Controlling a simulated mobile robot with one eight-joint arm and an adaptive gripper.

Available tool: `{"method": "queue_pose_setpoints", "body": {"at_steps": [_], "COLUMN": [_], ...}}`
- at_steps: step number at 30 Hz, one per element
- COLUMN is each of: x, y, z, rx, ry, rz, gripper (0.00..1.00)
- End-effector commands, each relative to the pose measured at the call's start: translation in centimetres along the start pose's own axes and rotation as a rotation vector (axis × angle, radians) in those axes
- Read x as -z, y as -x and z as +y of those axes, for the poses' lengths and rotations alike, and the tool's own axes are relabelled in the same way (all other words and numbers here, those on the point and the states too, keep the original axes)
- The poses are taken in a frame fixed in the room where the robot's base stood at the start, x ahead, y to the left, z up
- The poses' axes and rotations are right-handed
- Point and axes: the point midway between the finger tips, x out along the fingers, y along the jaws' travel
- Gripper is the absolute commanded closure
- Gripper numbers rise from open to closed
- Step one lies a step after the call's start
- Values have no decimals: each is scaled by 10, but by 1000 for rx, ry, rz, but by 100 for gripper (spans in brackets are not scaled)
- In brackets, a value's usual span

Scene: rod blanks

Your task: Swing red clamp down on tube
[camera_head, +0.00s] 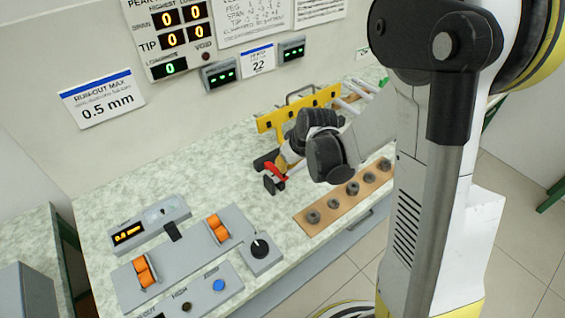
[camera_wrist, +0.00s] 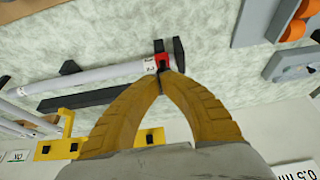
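The red clamp (camera_wrist: 164,60) is at the right end of the white tube (camera_wrist: 90,77) in the wrist view, beside a black block (camera_wrist: 179,53). It also shows as a small red part in the head view (camera_head: 276,172). The tube lies nearly level across the wrist view, with a small label near the clamp. My gripper (camera_wrist: 162,80) has its yellow fingertips together right at the clamp's near edge. I cannot tell whether they touch it or pinch any part of it. In the head view my wrist hides most of the tube.
A yellow rack (camera_head: 298,108) stands behind, with white rods (camera_head: 360,92) at its right. A wooden strip (camera_head: 345,195) with several dark round pieces lies along the front edge. A grey panel with orange rockers (camera_head: 217,228) sits at the left.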

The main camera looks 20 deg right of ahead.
Motion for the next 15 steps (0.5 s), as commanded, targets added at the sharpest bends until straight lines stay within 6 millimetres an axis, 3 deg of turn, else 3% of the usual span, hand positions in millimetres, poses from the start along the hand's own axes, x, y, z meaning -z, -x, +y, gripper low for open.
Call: {"method": "queue_pose_setpoints", "body": {"at_steps": [3, 15], "x": [-13, -11], "y": [-8, -4], "z": [0, 0], "rx": [0, 0], "ry": [-1, 0], "rz": [0, 0], "gripper": [100, 100]}}
